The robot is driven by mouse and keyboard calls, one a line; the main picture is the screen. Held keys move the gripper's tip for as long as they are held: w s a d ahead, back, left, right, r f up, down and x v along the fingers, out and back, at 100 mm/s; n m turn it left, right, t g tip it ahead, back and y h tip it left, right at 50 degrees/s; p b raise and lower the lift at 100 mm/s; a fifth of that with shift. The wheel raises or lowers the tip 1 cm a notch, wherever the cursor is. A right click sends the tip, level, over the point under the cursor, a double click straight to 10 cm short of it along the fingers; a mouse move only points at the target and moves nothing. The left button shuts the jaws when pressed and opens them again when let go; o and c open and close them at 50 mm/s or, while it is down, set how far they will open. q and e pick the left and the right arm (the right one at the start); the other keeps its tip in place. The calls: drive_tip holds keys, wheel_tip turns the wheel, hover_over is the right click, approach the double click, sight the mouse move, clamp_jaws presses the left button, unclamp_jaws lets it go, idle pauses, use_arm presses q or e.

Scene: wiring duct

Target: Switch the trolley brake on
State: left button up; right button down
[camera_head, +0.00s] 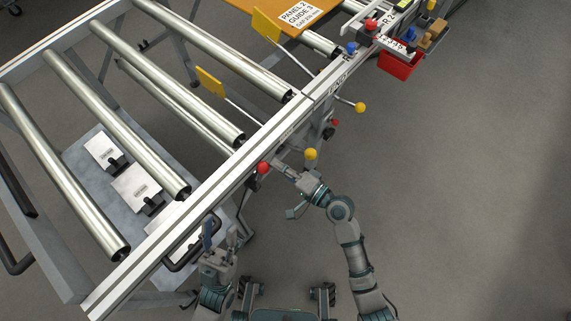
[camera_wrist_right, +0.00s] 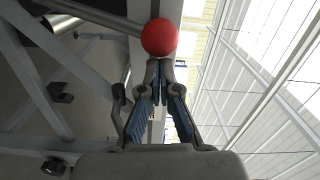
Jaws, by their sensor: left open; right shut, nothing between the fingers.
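A red ball knob (camera_head: 262,168) sits at the near side rail of the roller trolley (camera_head: 200,203). In the right wrist view the red ball (camera_wrist_right: 160,37) is just beyond my fingertips. My right gripper (camera_head: 278,164) is shut and empty, to the right of the red ball; its closed fingertips (camera_wrist_right: 159,66) appear at the ball's lower edge in the wrist view. I cannot tell whether they touch it. My left gripper (camera_head: 220,232) is open and empty, below the ball near a black handle (camera_head: 186,262). No brake marking is legible.
A yellow ball (camera_head: 310,154) is close to my right gripper, and another yellow ball (camera_head: 360,107) is on a rod farther up. Steel rollers (camera_head: 75,160) span the frame. A red bin (camera_head: 398,66) hangs at upper right. The floor (camera_head: 470,200) at right is clear.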

drive_tip(key=shift+s+a+r+n+p, duration=0.25)
drive_tip(key=shift+s+r+n, duration=0.1)
drive_tip(key=shift+s+n, duration=0.15)
drive_tip(key=shift+s+a+r+n+p, duration=0.1)
drive_tip(key=shift+s+r+n+p, duration=0.15)
drive_tip(key=shift+s+n, duration=0.25)
drive_tip(key=s+a+n, duration=0.1)
drive_tip(key=a, duration=0.1)
drive_tip(key=s+a+n+p, duration=0.1)
drive_tip(key=s+a+n, duration=0.1)
drive_tip(key=shift+a, duration=0.1)
drive_tip(key=shift+s+a+n+p, duration=0.15)
drive_tip(key=shift+a+n+p, duration=0.1)
drive_tip(key=shift+n+p, duration=0.1)
drive_tip(key=shift+s, duration=0.2)
drive_tip(key=shift+s+d+n+p, duration=0.35)
drive_tip(key=shift+s+n, duration=0.1)
drive_tip(key=shift+n, duration=0.1)
drive_tip(key=shift+s+a+f, duration=0.1)
drive_tip(key=shift+a+f, duration=0.1)
drive_tip(key=shift+a, duration=0.25)
use_arm(q)
drive_tip(key=w+f+m+g, duration=0.1)
drive_tip(key=w+f+g, duration=0.5)
drive_tip(key=g, duration=0.1)
drive_tip(key=shift+d+m, duration=0.35)
drive_tip(key=shift+m, duration=0.05)
